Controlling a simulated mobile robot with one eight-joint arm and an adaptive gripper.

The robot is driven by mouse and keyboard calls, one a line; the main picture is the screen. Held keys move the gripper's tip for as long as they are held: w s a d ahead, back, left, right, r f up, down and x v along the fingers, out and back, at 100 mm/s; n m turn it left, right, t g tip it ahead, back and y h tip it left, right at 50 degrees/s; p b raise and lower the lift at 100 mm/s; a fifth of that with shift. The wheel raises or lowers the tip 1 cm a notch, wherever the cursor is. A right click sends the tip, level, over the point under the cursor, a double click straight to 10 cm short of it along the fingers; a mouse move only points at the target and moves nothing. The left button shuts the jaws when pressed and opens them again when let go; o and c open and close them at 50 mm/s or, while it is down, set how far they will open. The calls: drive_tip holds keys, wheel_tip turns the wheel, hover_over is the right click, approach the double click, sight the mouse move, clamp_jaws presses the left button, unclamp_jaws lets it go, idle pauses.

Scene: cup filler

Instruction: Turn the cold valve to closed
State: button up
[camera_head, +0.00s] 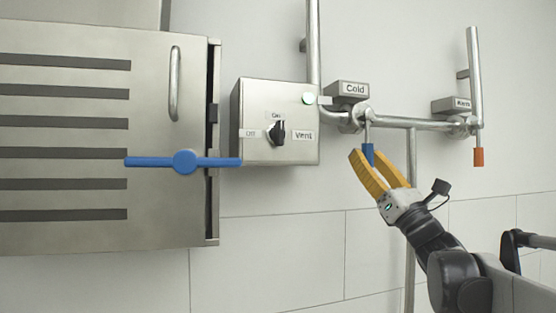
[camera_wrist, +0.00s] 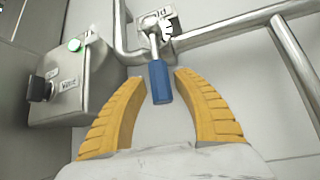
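The cold valve's blue handle (camera_head: 368,153) hangs straight down from its pipe joint, under the label "Cold" (camera_head: 353,89). My gripper (camera_head: 369,165) has its yellow fingers spread around the lower end of the handle. In the wrist view the blue handle (camera_wrist: 159,82) sits between the two open fingertips (camera_wrist: 158,80), with a gap showing on each side. I cannot tell whether either finger touches it.
A steel control box (camera_head: 278,122) with a "Vent" knob and a lit green lamp is left of the valve. A second valve with an orange-red handle (camera_head: 478,157) hangs at right. A vertical pipe (camera_head: 411,240) runs behind my gripper. A blue lever (camera_head: 185,162) crosses the louvred cabinet.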

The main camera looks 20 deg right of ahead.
idle(0.3)
drive_tip(key=v, duration=1.2)
drive_tip(key=shift+y, duration=0.3)
